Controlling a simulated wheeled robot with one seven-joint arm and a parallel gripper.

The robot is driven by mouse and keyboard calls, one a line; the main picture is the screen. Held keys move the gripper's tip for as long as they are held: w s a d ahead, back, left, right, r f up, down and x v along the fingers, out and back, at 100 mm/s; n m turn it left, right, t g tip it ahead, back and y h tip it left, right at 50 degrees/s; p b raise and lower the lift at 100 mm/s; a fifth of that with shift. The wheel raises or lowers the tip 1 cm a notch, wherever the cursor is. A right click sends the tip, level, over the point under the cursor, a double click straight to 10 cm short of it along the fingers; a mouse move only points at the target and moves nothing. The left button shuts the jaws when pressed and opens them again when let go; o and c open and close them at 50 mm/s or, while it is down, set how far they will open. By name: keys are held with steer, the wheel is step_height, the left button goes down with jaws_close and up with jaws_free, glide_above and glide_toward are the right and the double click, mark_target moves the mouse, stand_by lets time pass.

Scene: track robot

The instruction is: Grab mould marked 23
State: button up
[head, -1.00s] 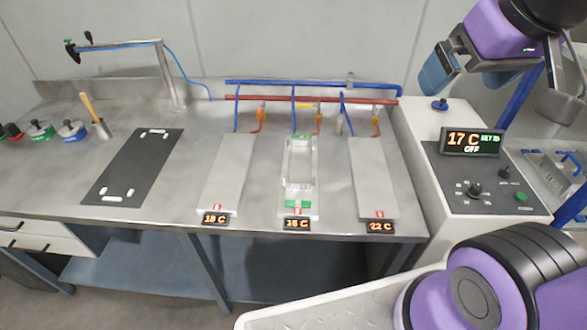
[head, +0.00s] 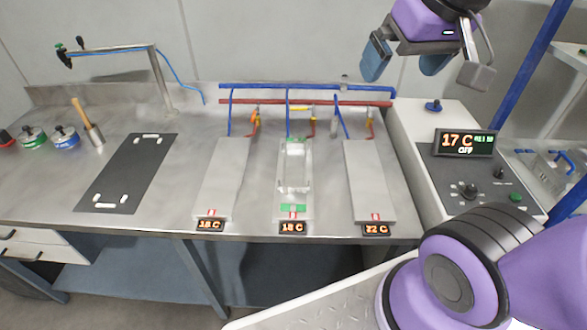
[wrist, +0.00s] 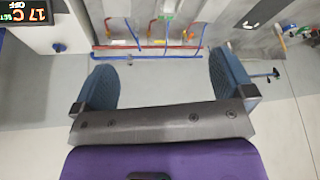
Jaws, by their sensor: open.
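A light grey, frame-like mould (head: 295,168) with green end pieces lies on the middle of three metal plates on the bench in the head view. I cannot read a number on it, and no marking 23 is legible anywhere. My gripper (head: 402,74) is high at the upper right, above and apart from the bench. Its two blue fingers are wide apart with nothing between them. The wrist view shows the open gripper (wrist: 163,68) too, with the pipes at the back of the bench beyond it.
The left plate (head: 222,180) and right plate (head: 368,180) are bare. Small displays stand at their front edges. Blue and red pipes (head: 305,90) run behind. A dark mat (head: 127,172) lies left. A control box (head: 470,180) reading 17 C stands right. Tins and a lamp-like stand are far left.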

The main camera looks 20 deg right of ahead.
steer(key=w+a+f+g, duration=0.1)
steer(key=w+f, duration=0.2)
steer(key=w, duration=0.5)
steer(key=m+g, duration=0.4)
glide_above(295, 169)
step_height(295, 169, down, 26)
steer(key=r, duration=0.1)
steer(key=shift+f, duration=5.8)
steer(key=shift+w, duration=0.1)
steer(key=c, duration=1.4)
steer(key=shift+r, duration=0.1)
